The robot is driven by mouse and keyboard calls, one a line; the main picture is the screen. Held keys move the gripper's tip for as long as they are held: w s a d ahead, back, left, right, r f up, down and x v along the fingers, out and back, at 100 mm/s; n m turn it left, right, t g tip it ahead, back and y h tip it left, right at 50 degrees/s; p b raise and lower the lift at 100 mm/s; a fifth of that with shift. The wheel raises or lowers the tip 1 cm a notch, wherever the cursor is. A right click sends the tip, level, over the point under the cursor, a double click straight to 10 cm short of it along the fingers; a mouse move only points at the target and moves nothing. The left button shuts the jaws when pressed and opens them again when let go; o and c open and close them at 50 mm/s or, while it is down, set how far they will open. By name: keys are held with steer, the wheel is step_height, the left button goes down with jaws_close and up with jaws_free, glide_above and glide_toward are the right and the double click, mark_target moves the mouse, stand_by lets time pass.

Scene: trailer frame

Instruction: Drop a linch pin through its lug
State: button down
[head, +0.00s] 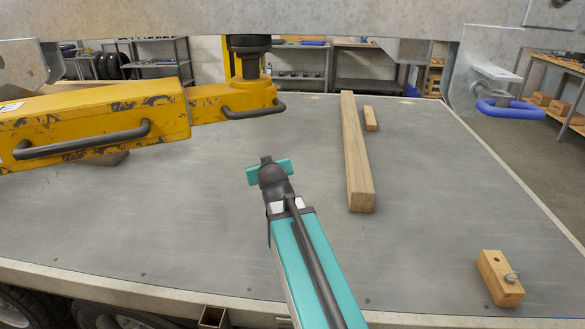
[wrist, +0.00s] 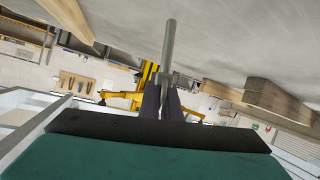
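My gripper (head: 267,161) is in the middle of the head view, above the grey deck, seen from behind. In the wrist view its dark fingers (wrist: 164,102) are closed around a grey metal pin (wrist: 169,45), whose shaft sticks out beyond the fingertips. In the head view the gripper hides the pin. A galvanised bracket (head: 487,72) hangs at the upper right with a flat tab (head: 496,72) and a blue loop (head: 510,110). This may be the lug; its hole cannot be made out. The gripper is well left of it and apart from it.
A yellow jack arm (head: 95,118) with black handles fills the upper left. A long wooden beam (head: 355,150) and a small wood strip (head: 370,118) lie right of my gripper. A wooden block (head: 494,275) with a hole and metal piece sits lower right. A frame beam (head: 300,15) crosses overhead.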

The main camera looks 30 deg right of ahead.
steer(key=w+a+r+n+y, duration=0.1)
steer(key=a+r+n+y, duration=0.2)
steer(key=a, duration=1.2)
steer(key=shift+w+r+t+y, duration=0.2)
steer(key=shift+r+t+y, duration=0.15)
steer(key=shift+y, duration=0.15)
steer(key=shift+s, duration=0.1)
